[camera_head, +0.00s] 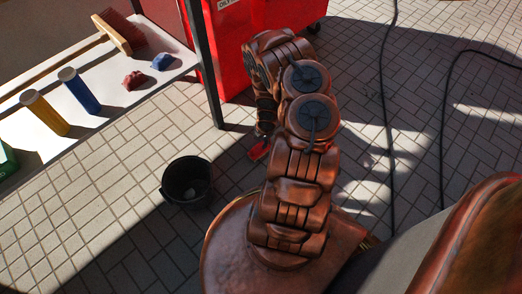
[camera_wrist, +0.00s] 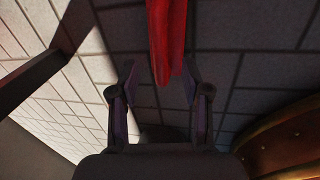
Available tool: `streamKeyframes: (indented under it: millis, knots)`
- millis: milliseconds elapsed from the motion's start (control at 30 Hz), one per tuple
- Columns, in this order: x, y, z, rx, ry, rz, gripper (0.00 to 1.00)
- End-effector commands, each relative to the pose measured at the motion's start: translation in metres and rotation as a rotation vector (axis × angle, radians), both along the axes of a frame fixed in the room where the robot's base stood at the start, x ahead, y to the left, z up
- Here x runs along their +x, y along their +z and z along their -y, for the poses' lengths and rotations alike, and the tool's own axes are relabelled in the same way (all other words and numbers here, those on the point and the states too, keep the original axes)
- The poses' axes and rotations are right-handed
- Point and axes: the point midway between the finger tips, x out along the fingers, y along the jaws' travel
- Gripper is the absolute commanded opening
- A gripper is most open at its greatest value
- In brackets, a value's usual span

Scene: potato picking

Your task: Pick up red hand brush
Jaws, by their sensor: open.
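A red object (camera_wrist: 167,40), which looks like the hand brush, shows in the wrist view. It runs from the top edge down to between the two fingertips of my gripper (camera_wrist: 159,75). The fingers stand apart, with gaps on both sides of the red part. In the head view, a small red piece of it (camera_head: 259,150) shows low over the paved floor, beside my gripper (camera_head: 264,134). My arm hides the rest of it there. I cannot tell how far the fingers are above it.
A dark bucket (camera_head: 172,190) stands on the floor at lower left. A white table (camera_head: 110,107) holds a broom (camera_head: 122,33), yellow (camera_head: 45,113) and blue (camera_head: 79,91) cylinders and small items. A red cabinet (camera_head: 235,50) stands behind. Black cables (camera_head: 384,100) lie right.

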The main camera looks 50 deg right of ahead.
Motion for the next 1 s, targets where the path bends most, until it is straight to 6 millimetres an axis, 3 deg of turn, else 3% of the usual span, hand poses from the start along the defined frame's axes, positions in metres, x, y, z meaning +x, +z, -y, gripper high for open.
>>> streamKeyframes:
  millis: [400, 700, 1000]
  knots:
    - [0.009, -0.045, 0.000, 0.001, -0.001, 0.002, 0.47]
    - [0.009, -0.049, 0.000, 0.000, -0.001, 0.000, 0.47]
    - [0.009, -0.049, 0.000, -0.001, -0.001, 0.000, 0.17]
